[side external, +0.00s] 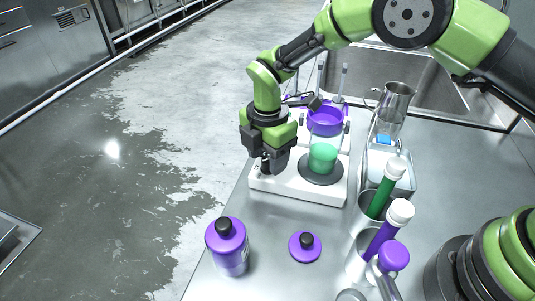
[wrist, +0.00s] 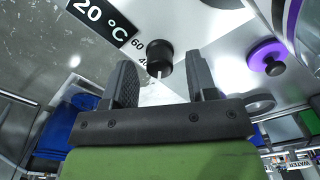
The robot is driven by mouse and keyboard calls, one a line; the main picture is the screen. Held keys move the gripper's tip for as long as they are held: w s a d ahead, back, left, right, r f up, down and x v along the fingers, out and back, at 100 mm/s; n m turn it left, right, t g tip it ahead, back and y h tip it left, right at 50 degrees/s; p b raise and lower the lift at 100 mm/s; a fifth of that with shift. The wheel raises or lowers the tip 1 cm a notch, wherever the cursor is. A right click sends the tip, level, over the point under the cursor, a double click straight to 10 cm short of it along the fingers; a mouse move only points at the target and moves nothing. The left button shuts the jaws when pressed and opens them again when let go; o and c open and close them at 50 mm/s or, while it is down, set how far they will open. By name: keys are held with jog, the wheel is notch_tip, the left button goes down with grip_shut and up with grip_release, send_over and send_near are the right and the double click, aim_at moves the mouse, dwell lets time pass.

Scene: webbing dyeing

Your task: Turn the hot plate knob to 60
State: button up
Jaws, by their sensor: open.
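The white hot plate (side external: 297,188) stands on the steel table, with a green beaker (side external: 322,158) on its round dark heating disc (side external: 318,175). Its black knob (wrist: 159,54) shows in the wrist view, with a white pointer line toward the bottom of the picture. Dial numbers 60 and 40 (wrist: 139,52) are at the knob's left; the pointer is not at 60. A black display (wrist: 103,20) reads 20 °C. My gripper (wrist: 161,68) is open, its fingers to either side of the knob; contact cannot be told. In the side view, my gripper (side external: 270,163) hides most of the knob.
A purple bottle (side external: 227,247) and a purple lid with a black top (side external: 305,246) stand in front of the hot plate. A purple bowl (side external: 326,119) is behind it. Tubes with green and purple contents (side external: 385,190), a metal jug (side external: 395,102) and a sink are at right.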

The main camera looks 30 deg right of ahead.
jog(key=shift+f, duration=0.2)
jog(key=c, duration=0.9)
